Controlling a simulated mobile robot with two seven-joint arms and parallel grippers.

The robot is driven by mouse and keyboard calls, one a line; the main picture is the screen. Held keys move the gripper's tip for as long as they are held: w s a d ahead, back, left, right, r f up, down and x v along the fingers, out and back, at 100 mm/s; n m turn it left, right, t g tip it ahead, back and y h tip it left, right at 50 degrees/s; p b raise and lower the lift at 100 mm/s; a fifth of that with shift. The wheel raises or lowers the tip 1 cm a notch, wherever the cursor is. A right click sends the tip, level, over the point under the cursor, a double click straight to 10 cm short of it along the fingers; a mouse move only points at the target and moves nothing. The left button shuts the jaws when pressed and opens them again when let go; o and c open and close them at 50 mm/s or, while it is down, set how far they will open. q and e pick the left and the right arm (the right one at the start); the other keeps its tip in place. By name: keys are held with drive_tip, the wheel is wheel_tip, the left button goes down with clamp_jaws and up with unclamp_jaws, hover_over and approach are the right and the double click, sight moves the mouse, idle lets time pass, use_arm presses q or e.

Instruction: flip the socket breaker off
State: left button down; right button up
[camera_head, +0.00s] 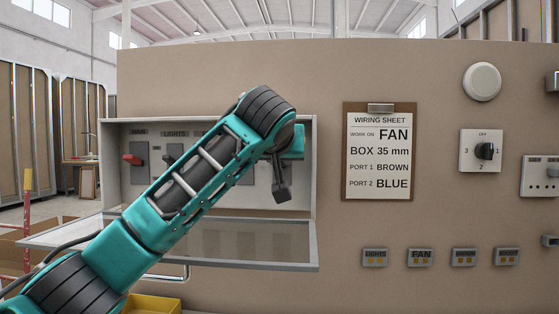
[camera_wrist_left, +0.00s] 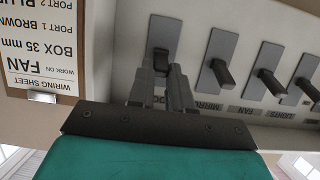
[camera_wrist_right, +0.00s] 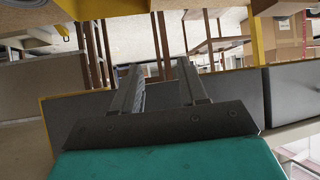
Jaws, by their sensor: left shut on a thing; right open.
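The breaker box (camera_head: 309,165) stands open on the panel at left. My left arm crosses in front of it. The socket breaker is the rightmost in the row; its grey plate (camera_wrist_left: 165,32) shows at the top of the left wrist view. Its label is mostly hidden behind my fingers. My left gripper (camera_wrist_left: 162,74) is shut on the dark lever of that breaker (camera_wrist_left: 160,60); in the head view the gripper (camera_head: 281,188) is at the right end of the box. My right gripper (camera_wrist_right: 158,75) is open and empty, away from the box.
The mirror lever (camera_wrist_left: 222,72), fan lever (camera_wrist_left: 270,82) and lights lever (camera_wrist_left: 308,89) stand close beside my left gripper. The red main lever (camera_head: 132,159) is at far left. The lowered door (camera_head: 240,265) juts out below. A wiring sheet (camera_head: 380,150) hangs right.

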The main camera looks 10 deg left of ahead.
use_arm(q)
drive_tip(key=t+b, duration=0.1)
drive_tip(key=f+t+b, duration=0.1)
drive_tip(key=shift+s+b, duration=0.15)
drive_tip(key=shift+b, duration=0.25)
drive_tip(key=c, duration=1)
unclamp_jaws()
drive_tip(key=shift+c, duration=0.2)
use_arm(e)
drive_tip(key=shift+w+a+f+y, duration=0.3)
drive_tip(key=shift+w+a+f, duration=0.25)
drive_tip(key=shift+a, duration=0.25)
use_arm(q)
drive_tip(key=shift+s, duration=0.15)
